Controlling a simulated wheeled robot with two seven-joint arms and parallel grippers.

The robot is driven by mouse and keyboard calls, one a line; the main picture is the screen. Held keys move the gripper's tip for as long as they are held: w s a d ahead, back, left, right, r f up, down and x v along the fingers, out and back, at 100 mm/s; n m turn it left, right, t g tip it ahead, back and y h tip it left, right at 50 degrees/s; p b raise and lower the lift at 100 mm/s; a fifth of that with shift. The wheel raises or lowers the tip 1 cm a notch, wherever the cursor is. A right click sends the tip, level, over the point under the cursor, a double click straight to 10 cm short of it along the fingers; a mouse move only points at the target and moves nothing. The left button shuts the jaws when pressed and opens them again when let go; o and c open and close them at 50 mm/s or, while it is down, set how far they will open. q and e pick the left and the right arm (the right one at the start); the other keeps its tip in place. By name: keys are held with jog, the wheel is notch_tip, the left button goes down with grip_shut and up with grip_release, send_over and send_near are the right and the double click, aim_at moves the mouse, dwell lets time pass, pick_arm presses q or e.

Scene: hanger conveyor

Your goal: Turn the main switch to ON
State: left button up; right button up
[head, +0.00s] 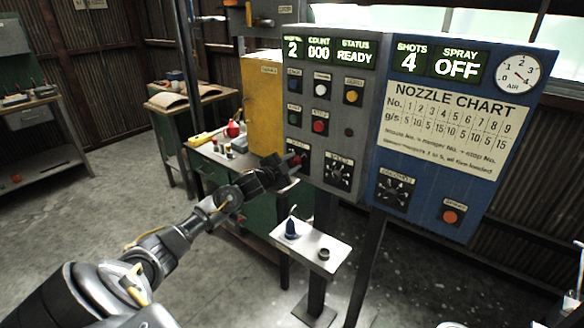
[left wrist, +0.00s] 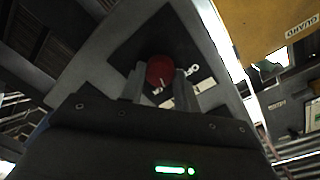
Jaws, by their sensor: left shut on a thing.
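The main switch is a red rotary knob (left wrist: 160,72) on a dark plate at the lower left of the grey control panel (head: 366,40). In the head view the red knob (head: 294,160) is mostly covered by my left gripper (head: 284,170). In the left wrist view the two fingers of my left gripper (left wrist: 158,85) stand on either side of the knob and are shut on it. A small white mark shows on the knob. The panel's display reads STATUS READY. My right gripper is not in view.
A blue panel (head: 440,205) with a nozzle chart and dials stands right of the grey one. A yellow cabinet (head: 262,105) and a green workbench (head: 215,172) stand behind. Open floor lies left.

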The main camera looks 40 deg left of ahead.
pick_arm(q)
jog(key=m+b, duration=0.2)
jog(key=m, duration=0.1)
jog(key=shift+f+m, duration=0.15)
jog(key=shift+m, duration=0.15)
jog(key=shift+m+b, duration=0.3)
jog(key=shift+m, duration=0.3)
jog(key=o, duration=1)
jog(key=shift+s+d+r+b, duration=0.15)
jog(key=shift+s+b, duration=0.5)
jog(key=shift+s, duration=2.05)
jog(key=shift+s+d+r+b, duration=0.2)
jog(key=shift+s+b, duration=0.45)
jog(key=shift+s, duration=2.05)
